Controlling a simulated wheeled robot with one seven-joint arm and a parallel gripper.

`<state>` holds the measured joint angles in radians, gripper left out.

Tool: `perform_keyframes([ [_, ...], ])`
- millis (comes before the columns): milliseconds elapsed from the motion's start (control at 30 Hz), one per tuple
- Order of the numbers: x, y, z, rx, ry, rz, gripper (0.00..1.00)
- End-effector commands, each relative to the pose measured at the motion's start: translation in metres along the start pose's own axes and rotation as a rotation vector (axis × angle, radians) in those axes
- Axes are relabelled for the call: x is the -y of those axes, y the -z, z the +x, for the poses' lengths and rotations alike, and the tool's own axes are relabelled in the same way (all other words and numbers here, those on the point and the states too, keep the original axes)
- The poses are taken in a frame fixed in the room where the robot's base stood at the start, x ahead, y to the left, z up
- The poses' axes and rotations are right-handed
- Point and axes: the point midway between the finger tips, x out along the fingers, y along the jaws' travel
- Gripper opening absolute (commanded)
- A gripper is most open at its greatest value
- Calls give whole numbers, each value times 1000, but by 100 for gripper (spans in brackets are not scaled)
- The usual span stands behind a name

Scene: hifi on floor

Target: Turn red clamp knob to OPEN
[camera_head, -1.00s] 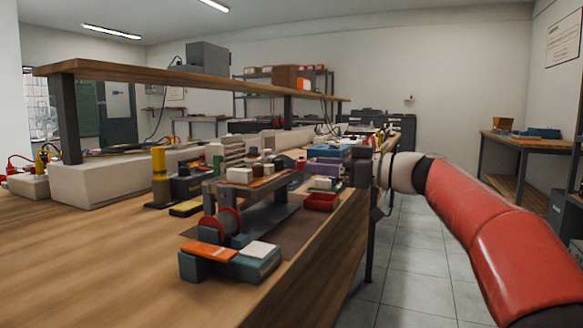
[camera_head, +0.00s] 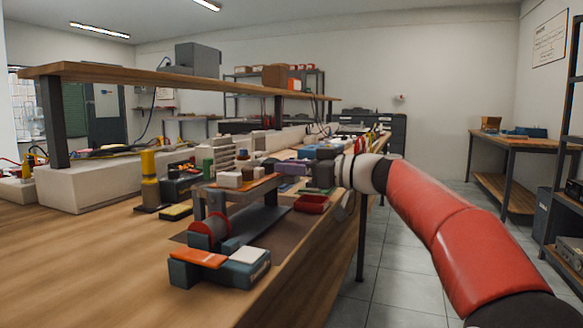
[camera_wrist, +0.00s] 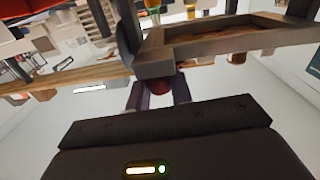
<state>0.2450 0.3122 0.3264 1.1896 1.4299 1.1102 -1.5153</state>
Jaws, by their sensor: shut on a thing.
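My gripper (camera_head: 308,168) is over the far right side of the bench, at the end of my arm. In the wrist view its two fingers (camera_wrist: 159,95) are shut on a dark red rounded thing, which looks like the red knob (camera_wrist: 160,86). Only part of it shows; any OPEN marking is too small or hidden. In the head view the knob cannot be made out at the gripper. A fixture with a red round part (camera_head: 203,236) and an orange-topped block (camera_head: 200,259) stands nearer on the bench.
A red bin (camera_head: 311,204) lies just below and in front of my gripper. A raised stand (camera_head: 238,194) carries small boxes. A yellow post (camera_head: 149,180) stands to the left. The wooden bench (camera_head: 90,265) is clear at near left; tiled floor lies open to the right.

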Motion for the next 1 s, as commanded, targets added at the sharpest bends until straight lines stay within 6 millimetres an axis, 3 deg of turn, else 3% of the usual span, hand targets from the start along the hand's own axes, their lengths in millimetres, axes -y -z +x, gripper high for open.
perform_keyframes([
  [367, -2, 1, 0, -4, 76, 0, 0],
  [1000, -2, 7, 0, -23, 530, 2, 0],
])
